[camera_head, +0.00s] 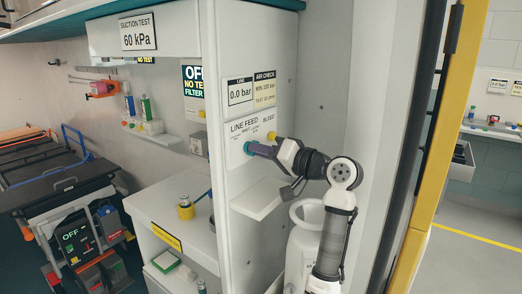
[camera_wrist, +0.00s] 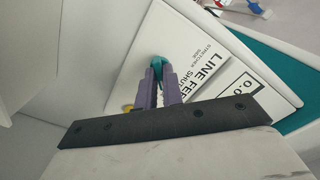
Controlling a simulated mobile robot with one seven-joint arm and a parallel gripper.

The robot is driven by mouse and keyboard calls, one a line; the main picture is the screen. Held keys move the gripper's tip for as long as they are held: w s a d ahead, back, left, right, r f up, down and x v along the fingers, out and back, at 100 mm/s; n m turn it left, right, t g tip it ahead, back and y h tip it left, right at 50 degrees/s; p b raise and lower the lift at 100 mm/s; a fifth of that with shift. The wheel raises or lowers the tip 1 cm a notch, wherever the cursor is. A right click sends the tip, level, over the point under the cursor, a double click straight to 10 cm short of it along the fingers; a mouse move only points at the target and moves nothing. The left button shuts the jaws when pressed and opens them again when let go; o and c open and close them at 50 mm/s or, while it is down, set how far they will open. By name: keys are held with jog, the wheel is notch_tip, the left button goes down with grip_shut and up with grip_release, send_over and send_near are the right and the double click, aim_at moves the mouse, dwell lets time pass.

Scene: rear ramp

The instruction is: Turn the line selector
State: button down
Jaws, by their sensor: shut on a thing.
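The line selector is a teal knob (camera_head: 247,146) on the white LINE FEED panel (camera_head: 240,127) of the cabinet's side wall. It also shows in the wrist view (camera_wrist: 158,61), between the tips of the purple fingers. My gripper (camera_head: 252,149) reaches in from the right and is shut on this knob. In the wrist view my gripper (camera_wrist: 158,72) covers part of the knob and the panel, so the selector's pointing direction cannot be told. The LINE gauge display (camera_head: 240,91) above reads 0.0 bar.
A yellow knob (camera_head: 271,136) under the word BLEED sits close beside my gripper. A small white shelf (camera_head: 256,198) juts out below. A white cylinder (camera_head: 302,240) stands under my arm. A yellow-edged door frame (camera_head: 440,130) stands to the right.

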jog(key=shift+d+r, duration=0.1)
jog(key=shift+r, duration=0.05)
jog(key=c, duration=1.5)
grip_release()
jog(key=shift+c, duration=0.2)
jog(key=b+v, duration=0.4)
jog(key=v, duration=0.9)
jog(key=shift+s+d, duration=0.25)
jog(key=shift+d, duration=0.05)
